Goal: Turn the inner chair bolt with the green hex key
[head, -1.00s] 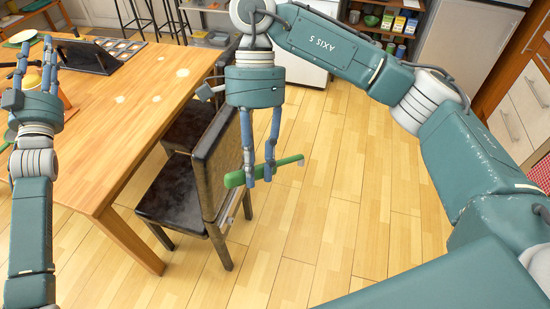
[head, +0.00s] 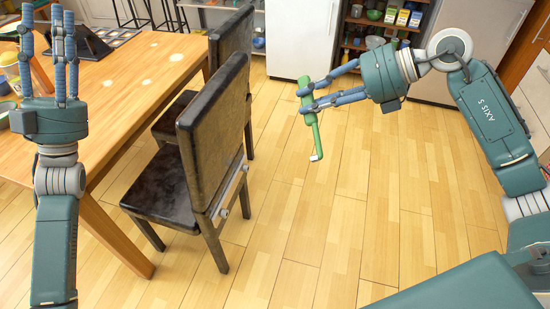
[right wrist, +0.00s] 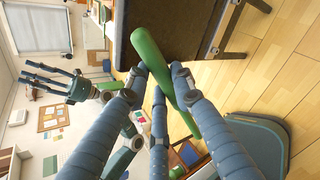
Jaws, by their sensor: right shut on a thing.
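My right gripper (head: 308,94) is shut on the green hex key (head: 312,130), holding it in the air above the floor, right of the chair and clear of it. The key hangs slightly tilted, with a pale tip low. In the right wrist view the fingers close around the green handle (right wrist: 152,52). The near dark chair (head: 218,130) carries a light metal strip (head: 234,190) low on its backrest, with two round bolt heads, one nearer (head: 224,213) and one farther (head: 244,168). My left gripper (head: 48,25) is open and empty over the table's left side.
The wooden table (head: 150,90) stands at the left, with a dark stand (head: 95,45) and containers on it. A second chair (head: 230,45) stands behind the near one. A white cabinet (head: 305,35) and shelves are at the back. The floor (head: 370,200) at centre is clear.

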